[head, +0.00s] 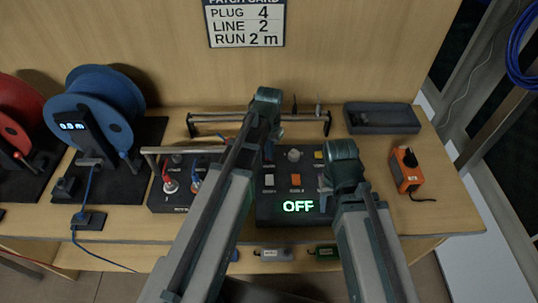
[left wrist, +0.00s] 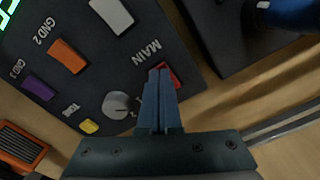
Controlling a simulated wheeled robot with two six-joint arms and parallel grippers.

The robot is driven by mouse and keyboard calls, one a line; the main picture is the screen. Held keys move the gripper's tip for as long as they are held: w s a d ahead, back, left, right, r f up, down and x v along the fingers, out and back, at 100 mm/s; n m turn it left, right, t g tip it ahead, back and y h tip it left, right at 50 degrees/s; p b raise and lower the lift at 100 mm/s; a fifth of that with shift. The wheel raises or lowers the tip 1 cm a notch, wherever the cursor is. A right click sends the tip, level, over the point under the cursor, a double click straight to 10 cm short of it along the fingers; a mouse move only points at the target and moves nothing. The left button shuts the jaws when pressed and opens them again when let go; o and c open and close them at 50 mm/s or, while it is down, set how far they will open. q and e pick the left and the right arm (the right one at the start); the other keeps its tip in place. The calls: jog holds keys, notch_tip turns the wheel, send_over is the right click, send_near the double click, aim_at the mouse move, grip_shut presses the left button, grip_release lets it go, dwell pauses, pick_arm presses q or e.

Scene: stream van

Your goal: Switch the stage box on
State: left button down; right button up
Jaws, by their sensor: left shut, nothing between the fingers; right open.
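The stage box (head: 262,211) is a dark panel at the middle of the bench. Its green display (head: 298,207) reads OFF. In the left wrist view, a red switch (left wrist: 170,74) sits beside the label MAIN on the panel (left wrist: 95,68). My left gripper (left wrist: 160,75) is shut and empty, its tips right at this red switch and partly covering it. I cannot tell whether they touch. In the head view, my left gripper (head: 268,140) is over the box's back left part, fingers mostly hidden. My right gripper (head: 343,178) is open above the box's right side.
A grey knob (left wrist: 118,105), an orange switch (left wrist: 68,57), a purple switch (left wrist: 38,90) and a yellow button (left wrist: 88,127) are on the panel. A plug panel (head: 158,196) adjoins left. An orange device (head: 405,170) and dark tray (head: 381,118) are right. A blue reel (head: 95,105) stands left.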

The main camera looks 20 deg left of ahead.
pick_arm(q)
jog(key=shift+r, duration=0.15)
pick_arm(e)
jog(key=shift+r, duration=0.1)
pick_arm(q)
notch_tip(320, 180, up, 7)
jog(key=p, duration=0.7)
pick_arm(e)
notch_tip(320, 180, up, 7)
pick_arm(q)
jog(key=s+d+m+y, duration=0.1)
jog(key=s+d, duration=0.9)
jog(key=s, duration=0.4)
jog(key=shift+s+d, duration=0.15)
jog(key=shift+d, duration=0.1)
